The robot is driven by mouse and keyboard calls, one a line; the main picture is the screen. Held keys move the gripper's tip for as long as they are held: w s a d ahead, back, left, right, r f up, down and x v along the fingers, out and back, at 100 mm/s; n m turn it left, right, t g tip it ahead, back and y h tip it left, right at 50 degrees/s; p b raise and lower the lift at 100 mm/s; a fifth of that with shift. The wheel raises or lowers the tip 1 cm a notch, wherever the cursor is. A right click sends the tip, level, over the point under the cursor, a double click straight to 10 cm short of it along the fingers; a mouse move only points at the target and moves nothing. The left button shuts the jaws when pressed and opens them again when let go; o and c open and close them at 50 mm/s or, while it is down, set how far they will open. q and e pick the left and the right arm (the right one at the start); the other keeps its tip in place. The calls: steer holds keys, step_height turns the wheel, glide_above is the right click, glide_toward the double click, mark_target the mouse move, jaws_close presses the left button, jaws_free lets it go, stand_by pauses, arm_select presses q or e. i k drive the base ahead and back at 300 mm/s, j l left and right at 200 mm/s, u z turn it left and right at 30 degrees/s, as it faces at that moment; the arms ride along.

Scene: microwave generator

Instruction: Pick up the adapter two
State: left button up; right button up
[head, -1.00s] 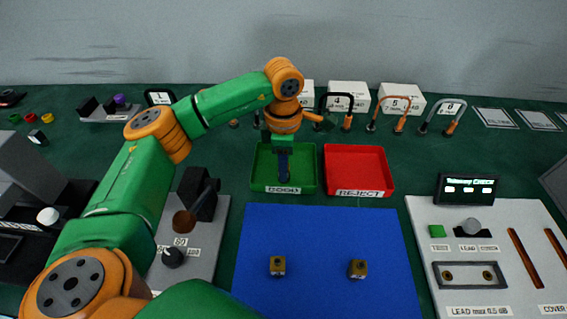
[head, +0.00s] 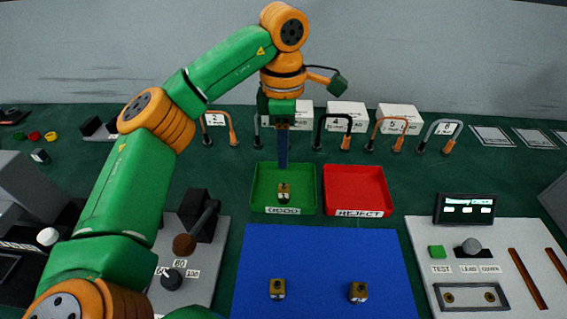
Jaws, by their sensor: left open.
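Three small brass-coloured adapters are in view. One adapter (head: 284,193) is in the green GOOD tray (head: 260,190). Another adapter (head: 277,289) is at the left on the blue mat (head: 320,250), and a third adapter (head: 358,291) is to its right on the mat. I cannot tell by any marking which is adapter two. My left gripper (head: 283,165) points down above the green tray, over the adapter there and apart from it. It is open and empty; its fingers show nearly edge-on. My right gripper is not in view.
The red REJECT tray (head: 358,188) stands beside the green one. Numbered cable loops (head: 333,130) and white boxes (head: 400,118) line the back. A test panel (head: 470,265) is at the right, and a grey unit with a lever (head: 200,225) at the left.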

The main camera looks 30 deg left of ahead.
mark_target(357, 293)
steer(key=k+l, duration=0.5)
steer(key=k, duration=0.15)
steer(key=k+l, duration=0.5)
steer(key=k, duration=0.2)
